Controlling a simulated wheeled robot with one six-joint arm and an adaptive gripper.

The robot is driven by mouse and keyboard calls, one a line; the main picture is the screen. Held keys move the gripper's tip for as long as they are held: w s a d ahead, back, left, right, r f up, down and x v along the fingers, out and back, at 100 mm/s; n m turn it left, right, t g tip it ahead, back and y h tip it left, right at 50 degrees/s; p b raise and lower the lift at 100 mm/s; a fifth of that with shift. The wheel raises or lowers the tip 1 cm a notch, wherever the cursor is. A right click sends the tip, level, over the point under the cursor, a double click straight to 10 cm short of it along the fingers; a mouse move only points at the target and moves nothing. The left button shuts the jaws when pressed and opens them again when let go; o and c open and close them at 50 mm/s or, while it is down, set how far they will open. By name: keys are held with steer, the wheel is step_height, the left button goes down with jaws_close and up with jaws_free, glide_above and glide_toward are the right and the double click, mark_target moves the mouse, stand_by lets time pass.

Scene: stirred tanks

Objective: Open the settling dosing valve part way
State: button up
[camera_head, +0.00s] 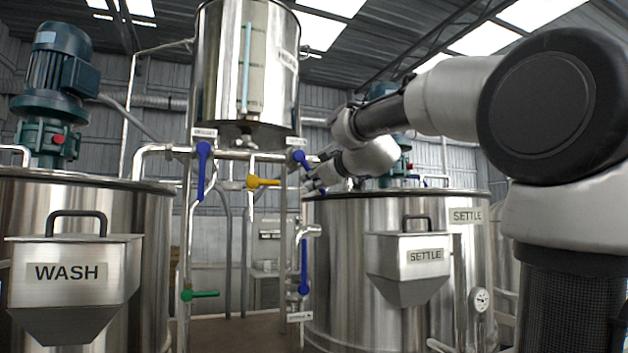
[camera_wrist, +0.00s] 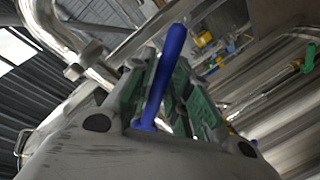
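A blue lever handle (camera_head: 301,159) is on the pipe at the right under the raised steel tank, beside the settle tank (camera_head: 400,215). It slants down to the right. A small label above it is too small to read. My gripper (camera_head: 312,182) is just below and right of this handle. In the wrist view the blue handle (camera_wrist: 167,70) lies between the two green-padded fingers of my gripper (camera_wrist: 163,92). The fingers stand apart, and I see no clear grip on the handle. The valve body is mostly hidden.
Another blue handle (camera_head: 203,170) hangs down at the left, with a yellow handle (camera_head: 262,182) between. A lower blue handle (camera_head: 304,267) and a green handle (camera_head: 200,295) are on pipes below. The wash tank (camera_head: 145,220) stands at the left. Pipes run close around my gripper.

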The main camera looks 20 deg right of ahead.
steer(key=shift+o, duration=0.7)
steer(key=s+d+r, duration=0.1)
steer(key=s, duration=1.1)
steer(key=shift+d+r, duration=0.15)
steer(key=shift+r, duration=0.05)
